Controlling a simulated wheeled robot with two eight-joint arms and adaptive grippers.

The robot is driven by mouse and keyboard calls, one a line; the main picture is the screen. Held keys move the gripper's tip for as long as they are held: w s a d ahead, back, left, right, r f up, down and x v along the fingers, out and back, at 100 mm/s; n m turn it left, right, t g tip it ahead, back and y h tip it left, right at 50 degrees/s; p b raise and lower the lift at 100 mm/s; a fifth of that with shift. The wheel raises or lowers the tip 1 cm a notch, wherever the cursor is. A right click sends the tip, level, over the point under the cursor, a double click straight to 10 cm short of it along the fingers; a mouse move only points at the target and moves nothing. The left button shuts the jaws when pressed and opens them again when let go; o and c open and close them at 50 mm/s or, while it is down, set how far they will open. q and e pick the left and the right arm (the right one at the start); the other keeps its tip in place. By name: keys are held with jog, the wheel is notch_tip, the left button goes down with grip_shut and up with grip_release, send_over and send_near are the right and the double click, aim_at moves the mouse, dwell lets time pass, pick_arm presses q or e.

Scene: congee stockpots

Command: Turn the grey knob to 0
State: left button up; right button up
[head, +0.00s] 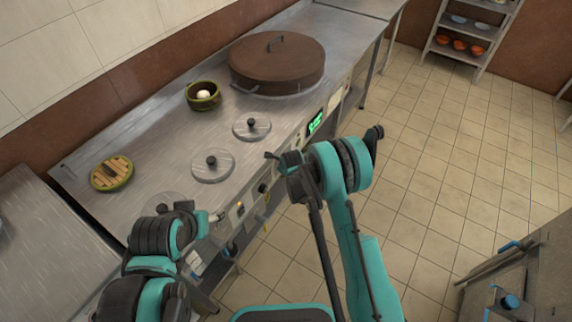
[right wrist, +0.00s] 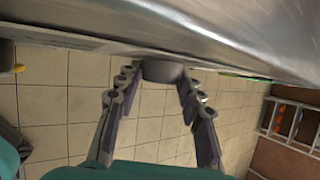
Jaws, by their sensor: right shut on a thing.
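The grey knob (right wrist: 162,71) sticks out from the front of the steel counter in the right wrist view. My right gripper (right wrist: 155,80) is shut on it, with one finger on each side. In the head view my right gripper (head: 274,157) is at the counter's front edge, and the knob cannot be made out there. The knob's pointer and number marks cannot be read. My left gripper (head: 213,217) is near the front panel at the lower left. Its fingers are too small to judge.
The steel counter (head: 150,150) holds a large brown-lidded pot (head: 277,62), two small round lids (head: 212,166) (head: 252,126), a bowl (head: 202,96) and a green-rimmed dish (head: 111,174). A green display (head: 315,122) is lit on the front panel.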

dwell(0.3)
jog(key=o, duration=1.1)
jog(key=shift+o, duration=0.2)
jog(key=v, duration=1.2)
jog(key=shift+s+a+f, duration=0.1)
